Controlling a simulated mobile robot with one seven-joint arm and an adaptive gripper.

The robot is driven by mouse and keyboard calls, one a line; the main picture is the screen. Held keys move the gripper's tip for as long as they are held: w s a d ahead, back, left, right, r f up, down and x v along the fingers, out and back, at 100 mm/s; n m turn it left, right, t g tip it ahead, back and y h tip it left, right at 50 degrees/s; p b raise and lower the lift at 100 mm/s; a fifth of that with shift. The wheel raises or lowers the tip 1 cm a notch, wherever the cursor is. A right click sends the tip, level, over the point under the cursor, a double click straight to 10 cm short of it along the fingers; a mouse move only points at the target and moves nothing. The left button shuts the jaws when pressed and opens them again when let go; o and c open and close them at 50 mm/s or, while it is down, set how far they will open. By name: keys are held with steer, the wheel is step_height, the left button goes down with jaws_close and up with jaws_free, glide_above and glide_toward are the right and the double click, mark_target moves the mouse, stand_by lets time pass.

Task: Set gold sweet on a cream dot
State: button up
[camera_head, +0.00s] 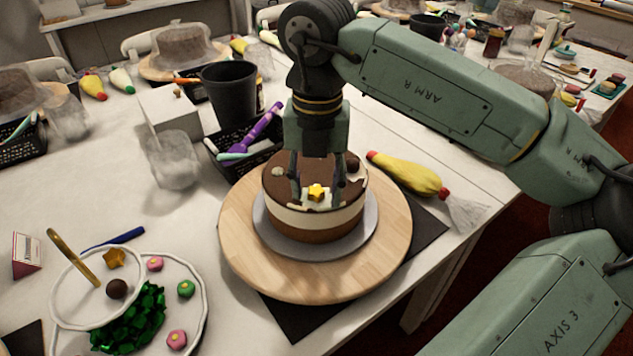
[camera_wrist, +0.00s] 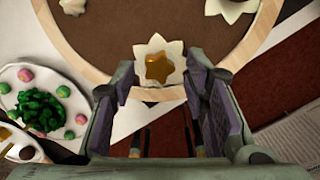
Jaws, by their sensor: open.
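A gold star-shaped sweet (camera_head: 316,191) lies on the chocolate-topped cake (camera_head: 312,218) near its front edge. In the wrist view the gold sweet (camera_wrist: 157,68) rests within the outline of a pale, star-edged cream dot (camera_wrist: 146,50). My gripper (camera_head: 315,200) is open, its fingers pointing down on either side of the sweet. The wrist view also shows the open gripper (camera_wrist: 161,85) with a gap between the fingers and nothing held. Another cream dot (camera_wrist: 232,8) shows at the top of the wrist view. A second gold sweet (camera_head: 114,258) is on the white dish at left.
The cake stands on a wooden turntable (camera_head: 245,255). A yellow piping bag (camera_head: 410,175) lies behind right. A black tray (camera_head: 228,165) and dark cup (camera_head: 230,92) stand behind left. The white plate (camera_head: 200,330) at front left holds several sweets and green foil.

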mark_target(316, 192)
step_height(316, 192, up, 12)
steer(key=shift+r+b, duration=0.2)
steer(key=shift+b, duration=0.1)
stand_by(0.4)
